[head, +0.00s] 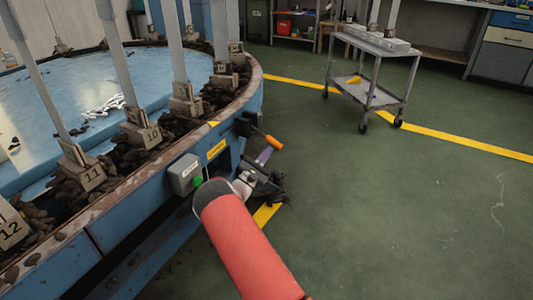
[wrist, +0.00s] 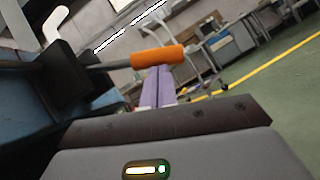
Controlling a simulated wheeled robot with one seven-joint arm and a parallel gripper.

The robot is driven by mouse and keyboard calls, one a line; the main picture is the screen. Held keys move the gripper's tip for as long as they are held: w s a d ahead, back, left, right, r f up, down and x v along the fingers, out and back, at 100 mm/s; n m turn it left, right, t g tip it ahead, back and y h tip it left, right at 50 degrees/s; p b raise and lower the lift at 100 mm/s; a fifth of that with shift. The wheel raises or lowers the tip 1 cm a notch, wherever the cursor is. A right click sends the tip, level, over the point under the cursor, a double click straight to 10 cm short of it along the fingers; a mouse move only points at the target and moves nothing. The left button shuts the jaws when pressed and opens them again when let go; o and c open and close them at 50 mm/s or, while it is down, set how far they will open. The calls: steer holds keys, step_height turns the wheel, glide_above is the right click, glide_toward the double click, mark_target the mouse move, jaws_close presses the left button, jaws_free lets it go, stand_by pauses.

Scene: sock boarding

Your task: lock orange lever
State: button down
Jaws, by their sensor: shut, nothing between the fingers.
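The orange lever (head: 273,142) sticks out from a black block (head: 245,123) on the side of the blue round table, angled outward and slightly down. My gripper (head: 264,155) has purple fingers, shut and empty, just below the handle. In the wrist view the fingertips (wrist: 158,74) reach up to the handle's lower edge. I cannot tell whether they touch it.
A grey box with a green button (head: 185,174) and a yellow label (head: 216,149) sit on the table's side, left of my gripper. Numbered posts (head: 146,134) stand along the rim. A grey cart (head: 372,95) stands at the back right. The green floor on the right is clear.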

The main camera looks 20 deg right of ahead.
steer(key=shift+r, duration=0.2)
steer(key=shift+s+d+r+n+t+y+p, duration=0.25)
steer(key=shift+r+n+t+p, duration=0.3)
steer(key=shift+n, duration=0.3)
steer(key=shift+s+d+r+n+t+y+p, duration=0.1)
steer(key=shift+s+r+n+t+y+p, duration=0.1)
steer(key=shift+r+n+t+p, duration=0.45)
step_height(320, 180, up, 7)
steer(key=s+d+n+t+y+p, duration=0.1)
steer(key=n+t+y+p, duration=0.5)
steer(key=n+p, duration=0.3)
steer(key=shift+r+n+t, duration=0.15)
steer(key=shift+n+t, duration=0.15)
steer(key=shift+n, duration=1.3)
steer(key=shift+r, duration=0.1)
